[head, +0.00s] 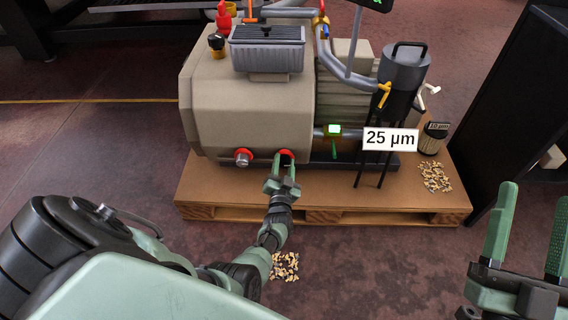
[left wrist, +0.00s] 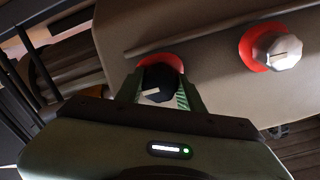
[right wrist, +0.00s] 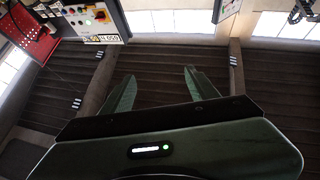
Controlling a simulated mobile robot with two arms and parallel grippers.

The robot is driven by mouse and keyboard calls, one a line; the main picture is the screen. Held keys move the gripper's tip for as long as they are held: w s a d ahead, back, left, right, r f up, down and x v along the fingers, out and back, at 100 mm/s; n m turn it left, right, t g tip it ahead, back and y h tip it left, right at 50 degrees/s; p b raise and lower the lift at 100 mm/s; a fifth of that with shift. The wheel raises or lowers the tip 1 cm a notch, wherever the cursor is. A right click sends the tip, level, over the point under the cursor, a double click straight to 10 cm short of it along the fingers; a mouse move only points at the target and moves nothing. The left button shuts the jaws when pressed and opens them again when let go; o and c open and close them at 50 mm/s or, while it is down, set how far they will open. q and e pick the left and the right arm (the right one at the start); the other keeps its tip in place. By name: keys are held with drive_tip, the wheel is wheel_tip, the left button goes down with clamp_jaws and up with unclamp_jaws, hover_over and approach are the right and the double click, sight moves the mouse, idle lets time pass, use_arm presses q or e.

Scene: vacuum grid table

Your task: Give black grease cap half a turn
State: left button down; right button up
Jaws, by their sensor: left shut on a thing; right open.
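The black grease cap (left wrist: 158,86) has a pale mark on its face and sits on a red ring (left wrist: 160,61) on the beige pump body. My left gripper (left wrist: 160,94) is shut on the cap, with one green finger on each side. In the head view my left gripper (head: 282,170) reaches the pump's lower front, and its fingers hide most of the cap there. A silver cap (left wrist: 277,50) on another red ring is beside it. My right gripper (head: 524,236) is open and empty at the right of the head view, away from the pump.
The pump (head: 245,115) stands on a wooden pallet (head: 330,205). A dark canister (head: 402,70) on thin legs and a "25 µm" sign (head: 390,140) are at its right. Loose chips (head: 284,266) lie on the floor by my left arm. A dark cabinet (head: 525,90) is at the far right.

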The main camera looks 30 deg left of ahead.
use_arm(q)
drive_tip(key=c, duration=0.9)
unclamp_jaws()
drive_tip(key=p+v, duration=0.1)
drive_tip(key=v, duration=0.2)
drive_tip(key=shift+r, duration=0.1)
drive_tip(key=p+v, duration=0.2)
drive_tip(key=v, duration=0.2)
drive_tip(key=shift+s+d, duration=0.25)
drive_tip(key=shift+s, duration=0.05)
use_arm(e)
wheel_tip(320, 180, down, 12)
drive_tip(key=w+d+g+h, duration=0.1)
drive_tip(key=w+g+h, duration=0.1)
drive_tip(key=g, duration=0.5)
drive_tip(key=shift+w+f+g+h, duration=0.2)
drive_tip(key=shift+w+g+h, duration=0.1)
drive_tip(key=shift+w, duration=0.15)
